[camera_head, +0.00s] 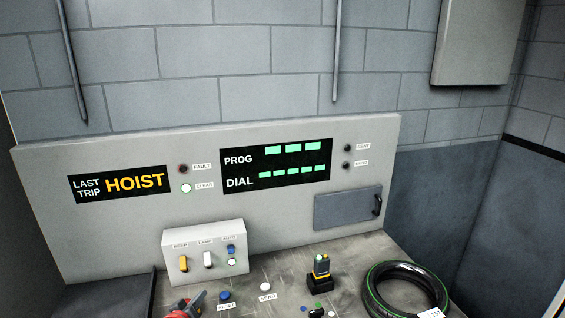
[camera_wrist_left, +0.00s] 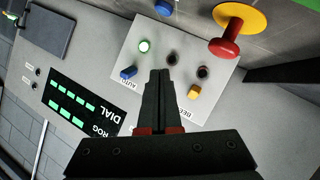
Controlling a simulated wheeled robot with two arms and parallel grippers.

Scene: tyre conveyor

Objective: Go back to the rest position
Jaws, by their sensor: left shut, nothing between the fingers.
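My left gripper (camera_head: 199,297) shows only as a small dark tip at the bottom edge of the head view, in front of the switch box (camera_head: 190,239). In the left wrist view, the left gripper (camera_wrist_left: 160,73) has its two dark fingers together, with nothing between them. The fingers overlap the switch box (camera_wrist_left: 223,75) in that view; I cannot tell how far apart they are. The box carries a yellow switch (camera_wrist_left: 194,92), a blue one (camera_wrist_left: 128,72) and a lit lamp (camera_wrist_left: 144,46). My right gripper is not in view.
A red mushroom button (camera_wrist_left: 225,46) on a yellow base stands close to the left gripper. A yellow-and-dark device (camera_head: 321,267) and a black tyre (camera_head: 375,288) are on the bench at right. The display panel (camera_head: 277,165) stands behind.

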